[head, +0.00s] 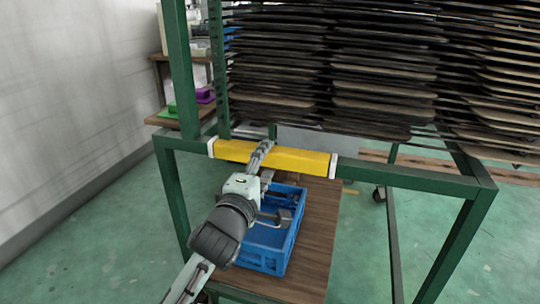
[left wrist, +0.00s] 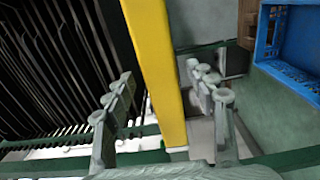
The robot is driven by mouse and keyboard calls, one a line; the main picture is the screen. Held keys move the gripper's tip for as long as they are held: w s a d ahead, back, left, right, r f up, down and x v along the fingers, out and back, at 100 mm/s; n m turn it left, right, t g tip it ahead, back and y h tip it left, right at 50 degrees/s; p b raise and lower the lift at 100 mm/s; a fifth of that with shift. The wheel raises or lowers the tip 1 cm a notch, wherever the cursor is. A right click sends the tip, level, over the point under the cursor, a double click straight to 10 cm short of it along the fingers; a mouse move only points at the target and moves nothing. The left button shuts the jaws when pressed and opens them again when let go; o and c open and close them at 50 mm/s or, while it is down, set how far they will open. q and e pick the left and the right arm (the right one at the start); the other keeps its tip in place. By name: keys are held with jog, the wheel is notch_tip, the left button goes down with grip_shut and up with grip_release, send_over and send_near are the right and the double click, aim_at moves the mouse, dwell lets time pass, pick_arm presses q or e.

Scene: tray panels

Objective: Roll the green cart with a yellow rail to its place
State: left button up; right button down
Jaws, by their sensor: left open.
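The green cart (head: 400,177) is a frame of green bars with a yellow rail (head: 305,161) across its near side, between two white end pieces. My left gripper (head: 264,160) is at the rail, left of its middle. In the left wrist view, the open fingers of the left gripper (left wrist: 163,95) lie on either side of the yellow rail (left wrist: 153,60), with gaps on both sides. The jaws are not closed on it. My right gripper is in neither view.
Stacks of dark trays (head: 385,90) fill the cart's upper part. A blue crate (head: 262,262) stands on a wooden surface (head: 318,235) below the rail. A side table (head: 170,118) with green and purple items is at back left, near a white wall (head: 70,100). Green floor (head: 365,250) shows at right.

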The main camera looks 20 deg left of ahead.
pick_arm(q)
jog(key=shift+w+a, duration=0.1)
jog(key=shift+w, duration=1.75)
grip_shut()
